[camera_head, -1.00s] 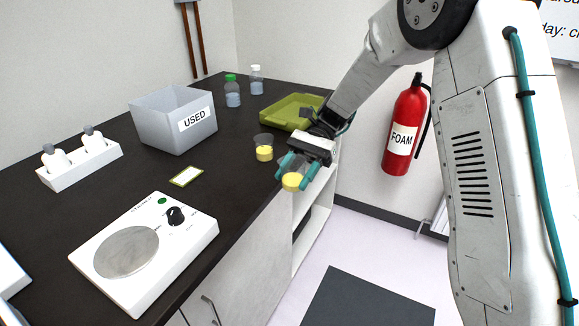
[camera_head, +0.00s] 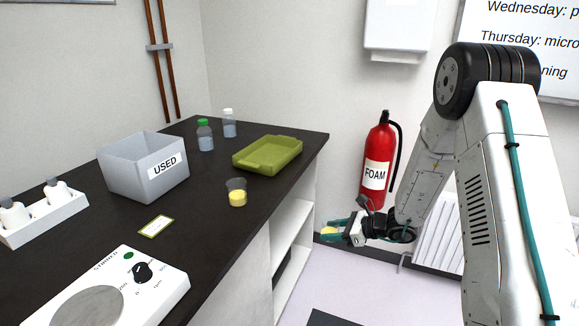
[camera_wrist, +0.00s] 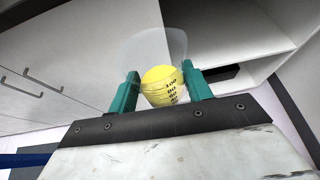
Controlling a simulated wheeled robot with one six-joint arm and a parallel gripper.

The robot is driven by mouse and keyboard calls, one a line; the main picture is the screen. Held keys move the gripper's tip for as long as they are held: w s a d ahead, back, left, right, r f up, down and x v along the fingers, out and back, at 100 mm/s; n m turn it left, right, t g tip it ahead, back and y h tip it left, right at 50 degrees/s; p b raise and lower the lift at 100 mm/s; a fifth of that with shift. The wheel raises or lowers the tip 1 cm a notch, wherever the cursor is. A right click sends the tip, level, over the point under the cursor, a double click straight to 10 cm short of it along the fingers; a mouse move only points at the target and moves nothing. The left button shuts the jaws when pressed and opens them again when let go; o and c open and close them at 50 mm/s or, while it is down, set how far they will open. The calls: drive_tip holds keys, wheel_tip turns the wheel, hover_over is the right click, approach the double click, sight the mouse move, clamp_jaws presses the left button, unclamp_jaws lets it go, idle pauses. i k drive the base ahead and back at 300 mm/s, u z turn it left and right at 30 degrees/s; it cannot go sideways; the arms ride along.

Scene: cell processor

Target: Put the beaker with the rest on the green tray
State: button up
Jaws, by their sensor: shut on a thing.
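My gripper (camera_head: 336,231) is off the right side of the bench, below the level of its top. It is shut on a clear beaker with yellow contents, whose yellow part (camera_wrist: 163,86) shows between the teal fingers in the wrist view. Another beaker with yellow contents (camera_head: 237,194) stands on the bench, in front of the green tray. The green tray (camera_head: 250,165) lies near the bench's far right corner and looks empty.
A grey bin marked USED (camera_head: 120,177), a green-capped bottle (camera_head: 205,138) and a white-capped bottle (camera_head: 229,126) stand on the bench. A hotplate (camera_head: 160,275) is at the front. A red extinguisher (camera_head: 375,172) hangs on the wall behind my arm.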

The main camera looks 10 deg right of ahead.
sight(274, 154)
drive_tip(key=z, duration=2.4)
drive_tip(key=i, duration=2.3)
drive_tip(key=u, duration=3.6)
drive_tip(key=i, duration=0.55)
drive_tip(key=u, duration=0.05)
